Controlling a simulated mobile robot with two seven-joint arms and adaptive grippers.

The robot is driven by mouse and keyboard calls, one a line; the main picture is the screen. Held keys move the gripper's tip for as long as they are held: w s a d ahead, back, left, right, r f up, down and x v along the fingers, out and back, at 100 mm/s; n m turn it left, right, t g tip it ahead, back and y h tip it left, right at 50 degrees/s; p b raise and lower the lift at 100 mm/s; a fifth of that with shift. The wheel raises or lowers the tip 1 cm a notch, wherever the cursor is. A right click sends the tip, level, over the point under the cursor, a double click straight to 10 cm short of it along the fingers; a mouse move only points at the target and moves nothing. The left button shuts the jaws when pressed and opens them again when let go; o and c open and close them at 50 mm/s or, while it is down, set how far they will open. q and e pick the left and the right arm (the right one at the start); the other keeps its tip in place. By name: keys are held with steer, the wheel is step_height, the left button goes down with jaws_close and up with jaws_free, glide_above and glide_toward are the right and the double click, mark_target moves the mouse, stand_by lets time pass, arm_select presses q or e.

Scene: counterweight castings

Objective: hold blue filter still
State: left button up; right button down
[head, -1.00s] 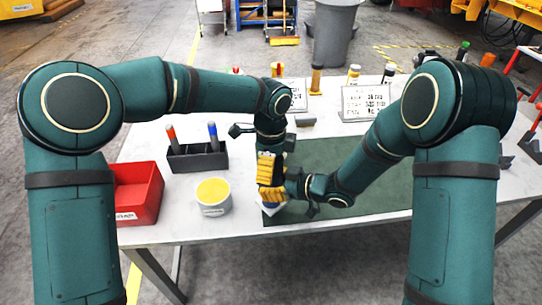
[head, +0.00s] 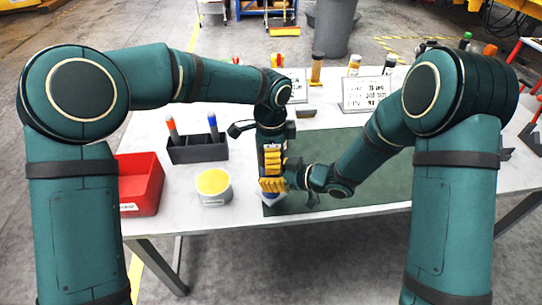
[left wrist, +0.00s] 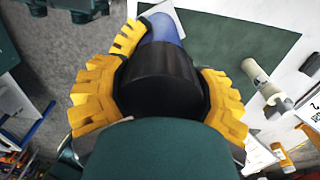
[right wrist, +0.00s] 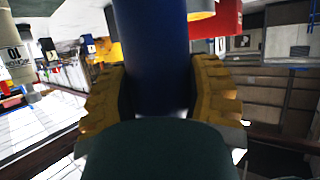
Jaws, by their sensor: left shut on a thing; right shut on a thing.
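The blue filter (right wrist: 155,50) is a blue cylinder with a black upper part (left wrist: 158,78). It stands at the near left edge of the green mat (head: 345,170). My left gripper (head: 271,160) is over it from above, its yellow fingers shut around the black part in the left wrist view (left wrist: 155,92). My right gripper (head: 272,185) comes in from the right, lower down, and is shut on the blue body in the right wrist view (right wrist: 157,100). In the head view the fingers hide most of the filter. A white piece (head: 268,199) shows at its foot.
A white tub with a yellow top (head: 214,188) and a red bin (head: 140,185) stand to the left. A dark holder (head: 197,149) with two markers is behind them. Printed signs (head: 364,94) and bottles line the back. Most of the mat is clear.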

arm_select(q)
steer(key=shift+r+n, duration=0.1)
steer(key=shift+n, duration=1)
steer(key=o, duration=1.4)
steer(key=shift+c, duration=0.2)
